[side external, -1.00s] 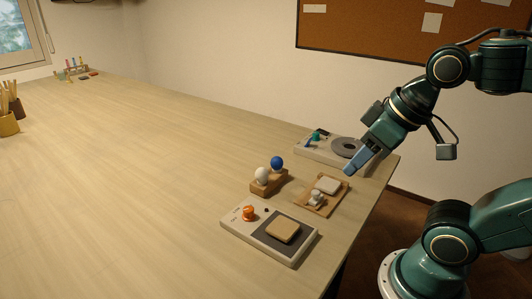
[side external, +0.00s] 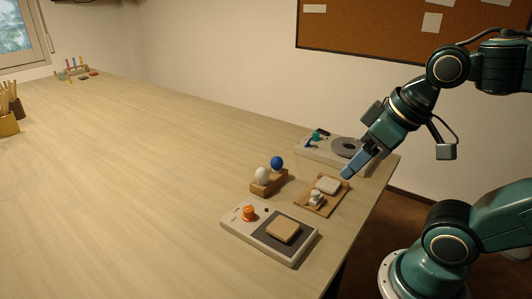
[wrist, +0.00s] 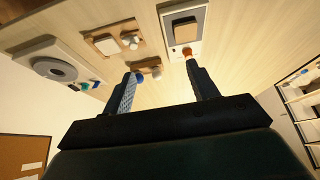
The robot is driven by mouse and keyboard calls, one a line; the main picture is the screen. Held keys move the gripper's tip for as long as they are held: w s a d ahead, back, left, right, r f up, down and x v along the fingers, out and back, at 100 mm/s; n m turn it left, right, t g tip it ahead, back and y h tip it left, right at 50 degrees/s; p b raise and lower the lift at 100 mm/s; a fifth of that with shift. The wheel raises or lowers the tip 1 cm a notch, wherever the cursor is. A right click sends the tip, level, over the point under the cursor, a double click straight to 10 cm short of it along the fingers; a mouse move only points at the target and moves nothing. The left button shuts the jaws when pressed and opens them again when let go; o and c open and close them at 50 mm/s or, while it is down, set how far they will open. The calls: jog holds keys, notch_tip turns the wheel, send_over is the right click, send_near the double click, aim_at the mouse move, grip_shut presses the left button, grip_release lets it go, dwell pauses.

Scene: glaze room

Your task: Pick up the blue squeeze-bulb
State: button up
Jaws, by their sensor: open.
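The blue squeeze-bulb (side external: 277,162) is a round ball on the far end of a small wooden stand (side external: 267,184) in the side view. A white bulb (side external: 262,174) sits beside it on the same stand. My gripper (side external: 346,173) is above the right side of the table, to the right of the bulb and apart from it. In the wrist view my gripper (wrist: 160,80) shows its two fingers spread with nothing held.
A wooden tray (side external: 313,208) with white pieces lies right of the stand. A panel with an orange knob (side external: 249,213) and a square pad is in front. A device with a grey disc (side external: 346,148) stands behind. The left of the table is largely clear.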

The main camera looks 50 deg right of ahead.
jog(key=shift+w, duration=0.1)
jog(key=w+r+n+g, duration=0.1)
jog(key=w+r+n, duration=0.2)
jog(key=w+n, duration=0.35)
jog(key=w+d+f+n+g+y, duration=0.1)
jog(key=w+d+f+n+y, duration=0.1)
jog(key=w+d+n, duration=0.3)
jog(key=w+d+f+n+y, duration=0.2)
jog(key=w+d+f+n, duration=0.1)
jog(key=w+d, duration=0.7)
jog(key=shift+d+f+n+g, duration=0.4)
jog(key=shift+d+n, duration=0.45)
jog(key=shift+d, duration=0.1)
send_near(277, 167)
jog(key=shift+w+d+f, duration=0.15)
jog(key=shift+w+f, duration=0.25)
jog(key=shift+f, duration=0.3)
jog(key=shift+w+d+f, duration=0.1)
jog(key=shift+w+f, duration=0.35)
jog(key=shift+f, duration=0.25)
